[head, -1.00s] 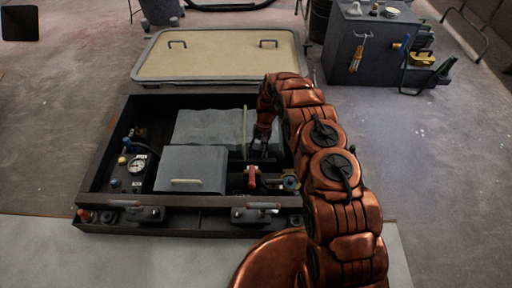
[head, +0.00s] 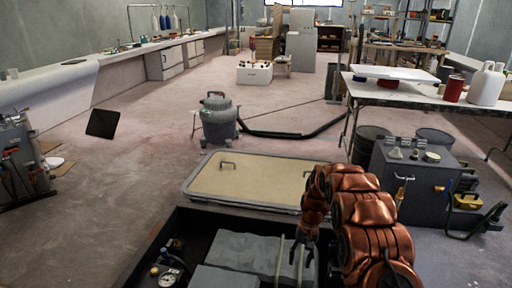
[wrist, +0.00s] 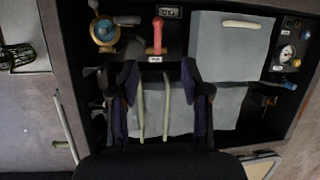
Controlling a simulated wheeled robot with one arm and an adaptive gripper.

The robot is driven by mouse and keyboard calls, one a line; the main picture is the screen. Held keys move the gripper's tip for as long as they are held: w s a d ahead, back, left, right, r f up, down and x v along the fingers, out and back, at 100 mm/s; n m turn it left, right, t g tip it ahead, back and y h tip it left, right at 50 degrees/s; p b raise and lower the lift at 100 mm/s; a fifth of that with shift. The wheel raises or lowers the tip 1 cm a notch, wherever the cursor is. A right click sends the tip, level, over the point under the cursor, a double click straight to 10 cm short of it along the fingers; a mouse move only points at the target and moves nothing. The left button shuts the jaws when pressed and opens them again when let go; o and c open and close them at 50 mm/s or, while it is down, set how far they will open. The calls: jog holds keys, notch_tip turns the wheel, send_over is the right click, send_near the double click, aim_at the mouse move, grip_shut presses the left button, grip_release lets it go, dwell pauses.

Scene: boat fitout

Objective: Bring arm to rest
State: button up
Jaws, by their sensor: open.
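My copper arm (head: 365,220) reaches over a dark open-topped compartment (head: 148,250) in the head view. My gripper (head: 302,250) hangs at its end, pointing down over the compartment. In the wrist view my gripper (wrist: 158,85) has its two dark fingers spread apart, with nothing held between them. Two pale strips (wrist: 141,108) show in the gap between the fingers, lying lower down. Whether the fingers touch anything is hard to tell.
The compartment holds grey blocks (head: 245,250), a gauge (wrist: 288,52), a red-handled valve (wrist: 158,35) and a round brass fitting (wrist: 104,31). A tan hatch panel (head: 250,180) lies behind it. A grey cabinet (head: 405,180) stands right, a vacuum (head: 218,120) farther back.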

jog(key=s+r+p, duration=0.4)
jog(key=s+r, duration=0.2)
jog(key=r, duration=0.6)
jog(key=s+d+r+t+h+p, duration=0.1)
jog(key=s+r+p, duration=0.35)
jog(key=r, duration=0.75)
jog(key=s+r+p, duration=0.4)
jog(key=s+r, duration=0.2)
jog(key=r, duration=0.5)
jog(key=s+d+r+p, duration=0.1)
jog(key=s+r+p, duration=0.5)
jog(key=s+r, duration=0.3)
jog(key=s+r+n+h+p, duration=0.1)
jog(key=s+r+p, duration=0.5)
jog(key=s, duration=0.9)
notch_tip(320, 180, up, 3)
jog(key=shift+s+d+t+p, duration=0.3)
jog(key=shift+d+t, duration=0.1)
